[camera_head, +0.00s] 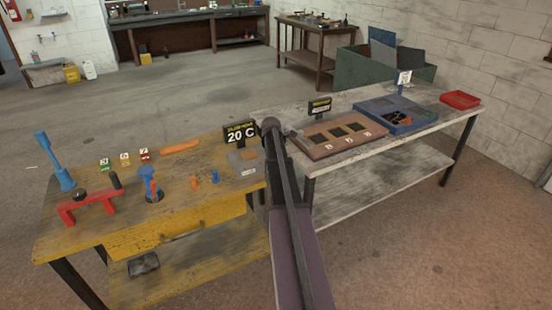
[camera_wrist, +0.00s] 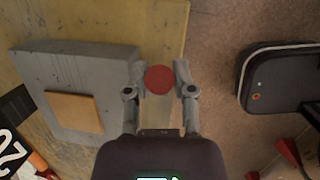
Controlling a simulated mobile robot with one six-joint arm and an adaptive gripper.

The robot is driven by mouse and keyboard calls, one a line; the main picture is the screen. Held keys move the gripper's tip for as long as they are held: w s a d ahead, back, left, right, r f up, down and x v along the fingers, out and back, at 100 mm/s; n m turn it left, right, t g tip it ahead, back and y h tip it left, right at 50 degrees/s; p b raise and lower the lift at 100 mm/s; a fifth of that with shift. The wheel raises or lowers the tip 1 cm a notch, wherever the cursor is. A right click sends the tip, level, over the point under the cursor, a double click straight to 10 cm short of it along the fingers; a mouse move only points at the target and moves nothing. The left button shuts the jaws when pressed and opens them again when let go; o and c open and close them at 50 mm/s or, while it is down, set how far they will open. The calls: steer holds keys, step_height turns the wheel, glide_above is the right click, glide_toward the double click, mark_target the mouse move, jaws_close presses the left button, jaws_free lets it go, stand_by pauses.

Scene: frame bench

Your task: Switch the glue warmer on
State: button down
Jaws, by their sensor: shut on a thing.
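The glue warmer appears to be the grey block with a tan plate on top (camera_wrist: 75,85) in the wrist view. In the head view it sits at the right end of the yellow bench (camera_head: 240,160), partly behind my arm. A red round knob (camera_wrist: 159,79) shows beside the block's right side in the wrist view. My gripper (camera_wrist: 160,82) has its two fingers on either side of the knob and is shut on it. The head view hides my gripper behind the arm. A black sign reading "20 C" (camera_head: 240,134) stands behind the warmer.
The yellow bench (camera_head: 120,240) also holds a red stand (camera_head: 90,203), a blue clamp-like tool (camera_head: 151,184), small pegs and an orange piece (camera_head: 180,146). A grey bench to the right carries a brown board (camera_head: 340,149), a blue tray (camera_head: 410,125) and a red bin (camera_head: 460,99).

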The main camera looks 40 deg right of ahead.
steer(key=shift+s+d+f+y, duration=0.1)
steer(key=shift+s+f+y, duration=0.05)
steer(key=shift+y, duration=0.25)
steer(key=shift+c, duration=2.2)
jaws_free()
steer(key=shift+d, duration=0.1)
